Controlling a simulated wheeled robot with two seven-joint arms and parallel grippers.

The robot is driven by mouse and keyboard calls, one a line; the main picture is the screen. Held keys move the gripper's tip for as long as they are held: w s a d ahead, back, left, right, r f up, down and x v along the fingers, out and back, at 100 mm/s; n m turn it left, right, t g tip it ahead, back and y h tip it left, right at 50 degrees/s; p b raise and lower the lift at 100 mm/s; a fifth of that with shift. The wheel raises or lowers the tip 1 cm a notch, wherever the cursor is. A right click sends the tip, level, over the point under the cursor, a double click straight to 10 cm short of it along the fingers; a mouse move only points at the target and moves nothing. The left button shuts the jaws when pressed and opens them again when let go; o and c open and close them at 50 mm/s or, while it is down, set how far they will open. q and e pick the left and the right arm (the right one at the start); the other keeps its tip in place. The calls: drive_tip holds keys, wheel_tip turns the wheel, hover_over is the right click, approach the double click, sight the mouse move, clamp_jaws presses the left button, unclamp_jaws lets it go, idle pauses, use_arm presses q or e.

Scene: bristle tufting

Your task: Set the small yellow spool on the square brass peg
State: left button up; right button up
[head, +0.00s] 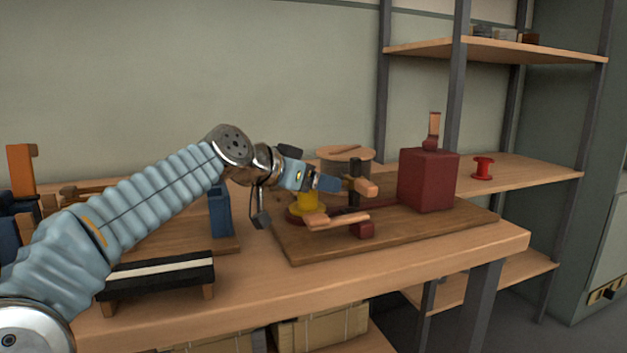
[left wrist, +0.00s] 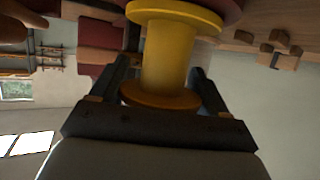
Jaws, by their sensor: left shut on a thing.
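The small yellow spool (head: 312,203) is at the tip of my left gripper (head: 318,184), just above or on a dark red round base (head: 293,214) on the wooden board. I cannot tell whether they touch. In the left wrist view the spool (left wrist: 166,55) sits between the two dark fingers of my left gripper (left wrist: 163,82), which is shut on it, and the red base shows behind its far flange. I cannot make out the square brass peg; the spool and gripper cover the middle of the base. My right gripper is not in view.
A dark red block (head: 428,180) stands on the board (head: 460,222), right of the gripper. Wooden-ended levers (head: 337,220) lie close by the spool. A round wooden-topped stand (head: 345,153) is behind. A red spool (head: 483,168) sits on the shelf at right. A black-and-white rack (head: 158,276) lies front left.

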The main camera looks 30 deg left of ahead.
use_arm(q)
drive_tip(key=shift+f, duration=0.1)
drive_tip(key=o, duration=1.1)
drive_tip(key=v, duration=1.3)
drive_tip(key=shift+s+a+r+p, duration=0.1)
drive_tip(key=shift+s+r+p, duration=0.1)
drive_tip(key=shift+s+p, duration=0.1)
